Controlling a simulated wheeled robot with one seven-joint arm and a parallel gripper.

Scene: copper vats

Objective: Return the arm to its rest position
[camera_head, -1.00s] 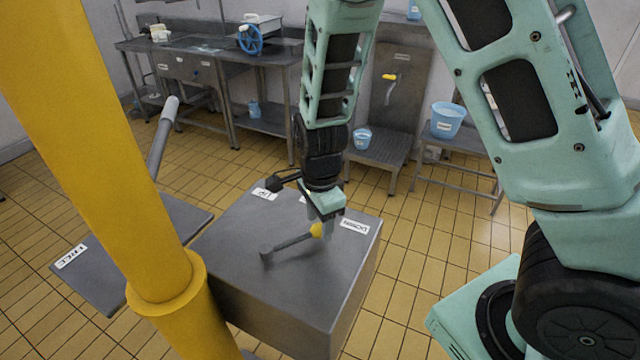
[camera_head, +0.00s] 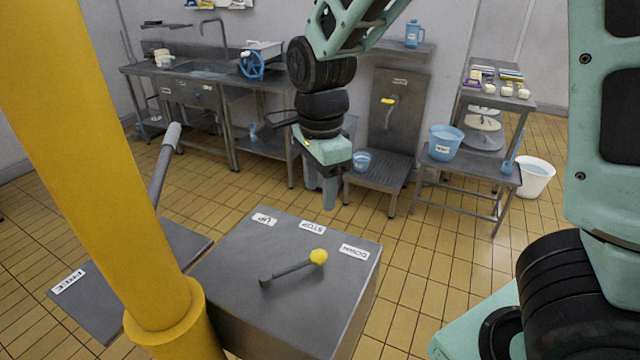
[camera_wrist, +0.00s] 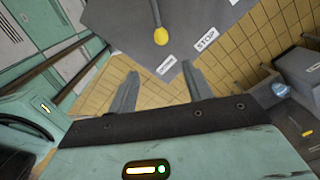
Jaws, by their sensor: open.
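My gripper (camera_head: 322,190) hangs fingers down in the head view, above and behind the grey control box, apart from it. Its two fingers are spread with nothing between them; they also show in the wrist view (camera_wrist: 160,92). The control box (camera_head: 250,262) has a lever with a yellow knob (camera_head: 318,256). The lever points toward the DOWN label (camera_head: 354,251). UP (camera_head: 264,219) and STOP (camera_head: 312,227) labels lie along the back edge. In the wrist view the yellow knob (camera_wrist: 160,37) is beyond the fingers, untouched.
A yellow post (camera_head: 110,150) stands at the left, by a second lever (camera_head: 163,150) and a FREE label (camera_head: 69,281). Behind are a sink bench (camera_head: 190,95), a step stand (camera_head: 380,165) and a bench with a blue bucket (camera_head: 446,143). Tiled floor between is open.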

